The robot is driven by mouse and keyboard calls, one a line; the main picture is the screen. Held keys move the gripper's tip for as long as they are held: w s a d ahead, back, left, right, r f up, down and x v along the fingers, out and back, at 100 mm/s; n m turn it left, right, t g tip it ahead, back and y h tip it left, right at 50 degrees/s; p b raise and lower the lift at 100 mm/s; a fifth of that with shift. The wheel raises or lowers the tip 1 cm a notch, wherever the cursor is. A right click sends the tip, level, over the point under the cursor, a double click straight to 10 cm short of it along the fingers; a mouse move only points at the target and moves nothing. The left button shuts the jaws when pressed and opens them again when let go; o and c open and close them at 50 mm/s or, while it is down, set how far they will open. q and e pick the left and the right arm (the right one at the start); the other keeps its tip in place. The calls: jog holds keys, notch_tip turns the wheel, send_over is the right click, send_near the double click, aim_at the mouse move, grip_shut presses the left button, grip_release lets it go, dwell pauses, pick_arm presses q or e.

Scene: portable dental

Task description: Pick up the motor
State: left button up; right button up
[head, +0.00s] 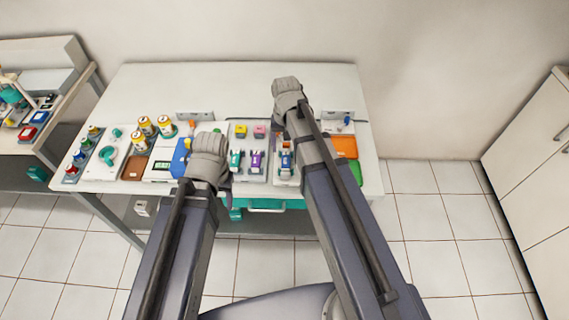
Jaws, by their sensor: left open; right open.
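My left gripper (207,158) is over the front middle of the white table (300,80), and my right gripper (287,90) is further back, right of centre. Their fingers are mostly hidden by my wrists. Small motor-like units stand between them: a teal and white one (235,161), a purple and white one (256,162) and a blue and white one (286,161). I cannot tell for sure which is the motor. Nothing visible is held.
Several yellow-topped cylinders (145,124) and a brown pad (134,168) are at the left. An orange block (344,146) and a green block (355,172) lie at the right. The table's back strip is clear. A side bench (60,60) stands at the left.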

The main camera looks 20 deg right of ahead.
aim_at(286, 158)
jog(key=shift+w+d+f+b, duration=0.1)
jog(key=shift+f+b, duration=1.3)
jog(key=shift+f, duration=0.2)
jog(key=shift+w+f+b, duration=0.1)
jog(key=shift+f+b, duration=1.3)
jog(key=shift+f, duration=0.2)
jog(key=shift+r, duration=0.1)
grip_shut()
